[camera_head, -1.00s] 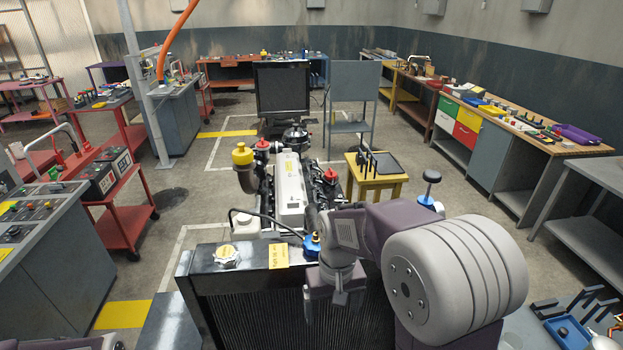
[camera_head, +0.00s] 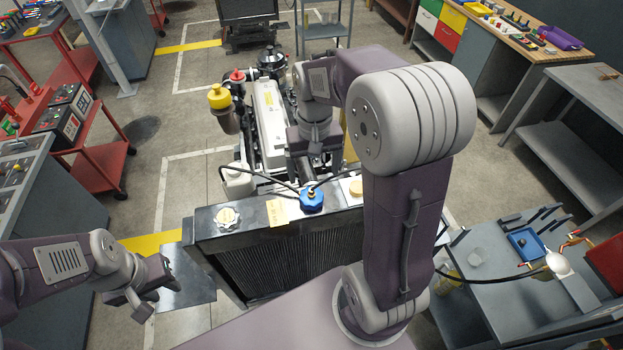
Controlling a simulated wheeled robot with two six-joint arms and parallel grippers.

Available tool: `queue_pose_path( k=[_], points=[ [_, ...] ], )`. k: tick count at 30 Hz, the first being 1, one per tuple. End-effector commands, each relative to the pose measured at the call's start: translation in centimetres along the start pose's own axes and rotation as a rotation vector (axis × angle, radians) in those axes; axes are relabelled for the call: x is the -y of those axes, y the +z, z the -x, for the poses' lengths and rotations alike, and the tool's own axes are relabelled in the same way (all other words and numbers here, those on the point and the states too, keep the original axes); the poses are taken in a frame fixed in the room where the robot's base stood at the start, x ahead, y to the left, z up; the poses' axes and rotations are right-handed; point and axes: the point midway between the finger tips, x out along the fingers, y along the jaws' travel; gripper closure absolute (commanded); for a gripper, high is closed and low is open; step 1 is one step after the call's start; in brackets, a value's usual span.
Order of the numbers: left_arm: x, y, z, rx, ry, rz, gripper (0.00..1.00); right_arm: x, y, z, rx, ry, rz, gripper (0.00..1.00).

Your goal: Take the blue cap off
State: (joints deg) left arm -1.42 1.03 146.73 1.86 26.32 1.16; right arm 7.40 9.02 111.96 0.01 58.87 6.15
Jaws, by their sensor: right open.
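The blue cap (camera_head: 312,199) sits on top of the radiator (camera_head: 270,262), just right of a yellow tag (camera_head: 277,212). My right gripper (camera_head: 303,172) hangs pointing down above and behind the cap in the picture. It is open and looks empty; its fingers are partly hidden by its wrist, and I see no contact with the cap. My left gripper (camera_head: 148,297) is low at the left, apart from the radiator; whether its jaws are open is unclear.
A black hose runs near the blue cap. A grey tool table (camera_head: 515,290) stands at right.

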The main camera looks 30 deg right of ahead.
Motion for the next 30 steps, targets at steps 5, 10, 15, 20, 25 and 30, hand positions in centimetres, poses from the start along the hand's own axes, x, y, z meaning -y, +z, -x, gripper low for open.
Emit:
queue_pose_path(
  k=[5, 10, 15, 20, 25, 30],
  points=[
    [0.0, 0.2, -1.9, 0.000, 0.000, 0.000, 0.66, 0.1, -0.2, -2.5, 0.003, 0.001, 0.001, 0.15],
    [0.1, 0.3, -3.6, -0.001, 0.000, 0.000, 0.66, 0.1, -0.2, -4.3, 0.003, 0.001, 0.001, 0.15],
    [0.1, 0.5, -5.2, -0.001, 0.000, 0.000, 0.66, 0.1, -0.2, -5.9, 0.003, 0.001, 0.001, 0.15],
    [0.1, 0.7, -6.7, 0.000, 0.000, 0.000, 0.66, 0.1, -0.2, -7.5, 0.003, 0.001, 0.001, 0.15],
    [0.2, 0.8, -8.3, 0.000, 0.000, 0.000, 0.66, 0.1, -0.2, -9.2, 0.003, 0.001, 0.001, 0.15],
    [0.2, 0.9, -8.7, 0.000, 0.000, 0.000, 0.66, 0.1, -0.2, -9.7, 0.003, 0.000, 0.001, 0.15]
  ],
)
